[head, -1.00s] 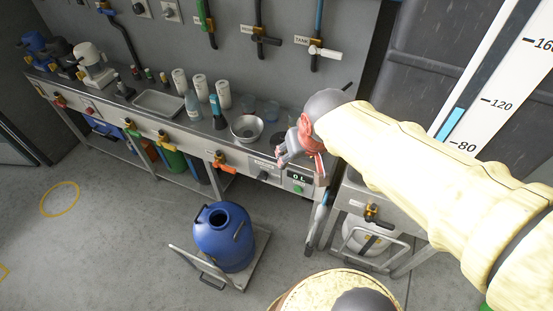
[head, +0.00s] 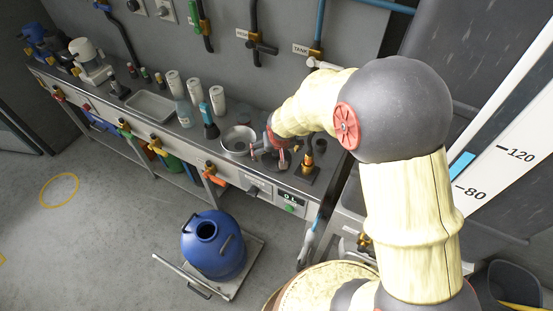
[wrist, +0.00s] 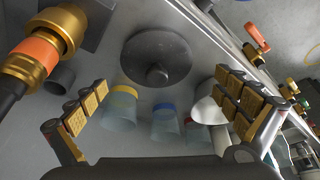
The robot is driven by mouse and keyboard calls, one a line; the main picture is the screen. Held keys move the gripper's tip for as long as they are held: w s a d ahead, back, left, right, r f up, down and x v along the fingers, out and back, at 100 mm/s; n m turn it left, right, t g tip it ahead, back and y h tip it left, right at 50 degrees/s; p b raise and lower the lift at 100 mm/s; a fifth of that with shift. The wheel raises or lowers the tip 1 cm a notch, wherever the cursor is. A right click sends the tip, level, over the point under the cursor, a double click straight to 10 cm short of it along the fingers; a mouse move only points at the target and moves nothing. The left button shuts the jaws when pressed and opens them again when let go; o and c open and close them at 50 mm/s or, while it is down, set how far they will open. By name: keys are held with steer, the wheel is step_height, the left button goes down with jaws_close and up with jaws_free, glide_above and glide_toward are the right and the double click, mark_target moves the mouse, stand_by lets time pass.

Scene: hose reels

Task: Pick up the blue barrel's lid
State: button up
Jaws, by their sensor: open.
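A dark grey round lid with a central knob (wrist: 157,52) lies flat on the steel bench in the wrist view, beyond my fingertips and roughly centred between them. I cannot make it out in the head view, where my arm covers that part of the bench. The blue barrel (head: 214,251) stands on a low cart on the floor, its top opening uncovered. My gripper (wrist: 165,106) is open and empty, its fingers spread wide. In the head view my gripper (head: 270,158) is over the bench near the metal bowl, apart from the lid in the wrist view.
A brass and orange fitting (wrist: 40,48) stands close left of the lid. Cups with coloured rims (wrist: 121,105) and a metal bowl (head: 238,140) are nearby. Bottles and white rolls (head: 195,91) stand farther left. The wall with pipes rises behind the bench.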

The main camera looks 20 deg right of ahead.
mark_target(276, 153)
steer(key=x, duration=0.1)
steer(key=b+x, duration=0.1)
steer(key=x, duration=0.1)
steer(key=b+x, duration=0.1)
steer(key=shift+w+d+f, duration=0.25)
steer(key=shift+w+d, duration=0.05)
steer(key=shift+r, duration=0.1)
steer(key=shift+c, duration=0.7)
steer(key=c, duration=1)
